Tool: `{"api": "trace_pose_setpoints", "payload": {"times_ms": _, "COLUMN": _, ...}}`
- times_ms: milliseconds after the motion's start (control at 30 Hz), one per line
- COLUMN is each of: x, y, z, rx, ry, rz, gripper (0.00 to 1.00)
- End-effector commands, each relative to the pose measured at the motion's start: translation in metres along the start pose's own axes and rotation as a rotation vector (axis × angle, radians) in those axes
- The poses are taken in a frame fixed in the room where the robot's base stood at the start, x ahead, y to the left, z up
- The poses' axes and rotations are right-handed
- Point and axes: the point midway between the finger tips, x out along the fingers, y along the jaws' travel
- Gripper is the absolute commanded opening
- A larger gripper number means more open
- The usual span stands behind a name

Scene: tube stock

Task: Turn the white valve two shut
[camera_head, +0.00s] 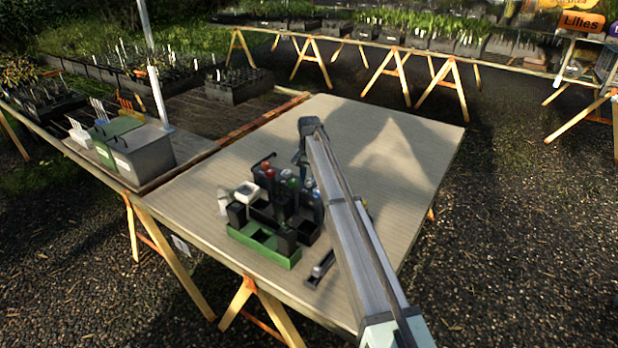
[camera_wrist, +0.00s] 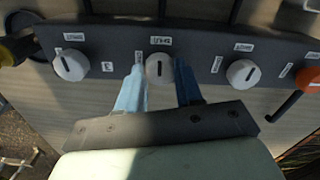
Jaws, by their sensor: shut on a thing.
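In the wrist view a dark grey panel (camera_wrist: 205,52) carries three white valve knobs in a row. The middle white knob (camera_wrist: 158,68) has a dark mark running roughly up and down on its face, and a small label above it too blurred to read. My gripper (camera_wrist: 162,80) has its two blue fingers on either side of this knob and is shut on it. The left white knob (camera_wrist: 71,65) and the right white knob (camera_wrist: 243,73) stand apart from the fingers, their marks tilted.
A yellow and black part (camera_wrist: 12,50) is at the left. In the head view the table (camera_head: 400,150) has containers left of my arm and free room at the back right.

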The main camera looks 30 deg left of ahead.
Motion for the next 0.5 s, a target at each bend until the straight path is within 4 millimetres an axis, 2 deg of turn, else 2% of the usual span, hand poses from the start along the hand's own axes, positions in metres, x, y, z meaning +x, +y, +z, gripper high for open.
{"api": "trace_pose_setpoints", "payload": {"times_ms": 500, "x": -0.0007, "y": -0.0002, "z": -0.0011, "rx": 0.07, "ry": 0.003, "rz": -0.001, "gripper": 0.05}}
